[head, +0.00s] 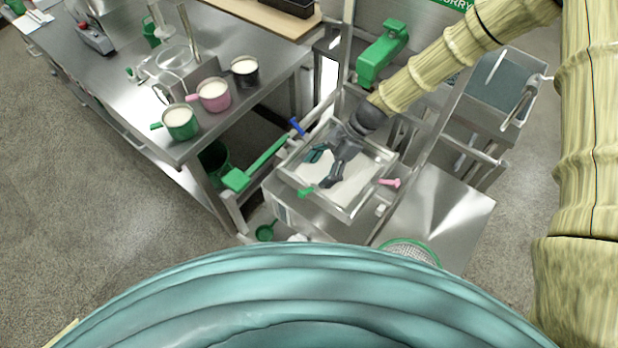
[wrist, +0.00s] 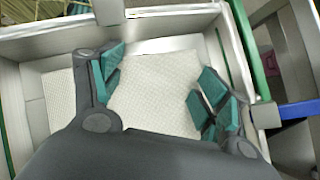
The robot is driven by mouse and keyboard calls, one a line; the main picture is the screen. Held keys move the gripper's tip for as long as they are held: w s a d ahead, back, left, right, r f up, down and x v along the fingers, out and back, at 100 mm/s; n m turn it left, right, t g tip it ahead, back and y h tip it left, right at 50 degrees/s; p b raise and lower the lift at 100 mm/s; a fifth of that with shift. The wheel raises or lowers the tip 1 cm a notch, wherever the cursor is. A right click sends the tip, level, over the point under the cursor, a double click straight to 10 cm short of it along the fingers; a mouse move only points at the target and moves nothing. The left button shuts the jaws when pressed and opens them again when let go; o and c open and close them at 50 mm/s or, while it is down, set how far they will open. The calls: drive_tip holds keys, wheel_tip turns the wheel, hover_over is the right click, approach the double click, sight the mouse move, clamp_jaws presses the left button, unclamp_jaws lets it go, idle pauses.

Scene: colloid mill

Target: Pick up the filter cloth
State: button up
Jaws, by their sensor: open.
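The filter cloth (wrist: 150,90) is a pale, finely textured sheet lying flat inside a metal tray (wrist: 33,92). In the head view the cloth (head: 361,183) shows as a white area in the tray (head: 345,212), partly covered by my gripper. My gripper (wrist: 155,90) is open, with its teal-padded fingers apart above the cloth. In the head view my gripper (head: 325,168) reaches down into the tray. Nothing is between the fingers except the cloth below. I cannot tell whether the fingertips touch it.
A steel bench (head: 130,75) at left holds a green mug (head: 180,123), a pink mug (head: 213,95) and a dark mug (head: 245,72). A green lever (head: 255,165) lies left of the tray. A blue handle (head: 297,127) and pink handle (head: 389,183) stick out at its rim.

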drive_tip(key=shift+s+r, duration=0.1)
drive_tip(key=shift+s, duration=0.1)
drive_tip(key=shift+c, duration=1.1)
drive_tip(key=shift+s+d+f, duration=0.1)
drive_tip(key=shift+s+f, duration=0.05)
drive_tip(key=shift+f, duration=0.05)
clamp_jaws()
wheel_tip(320, 180, up, 13)
drive_tip(key=d+p, duration=0.1)
drive_tip(key=p, duration=0.6)
drive_tip(key=shift+w+r+p, duration=0.15)
drive_tip(key=shift+w+p, duration=0.1)
drive_tip(key=shift+p, duration=0.15)
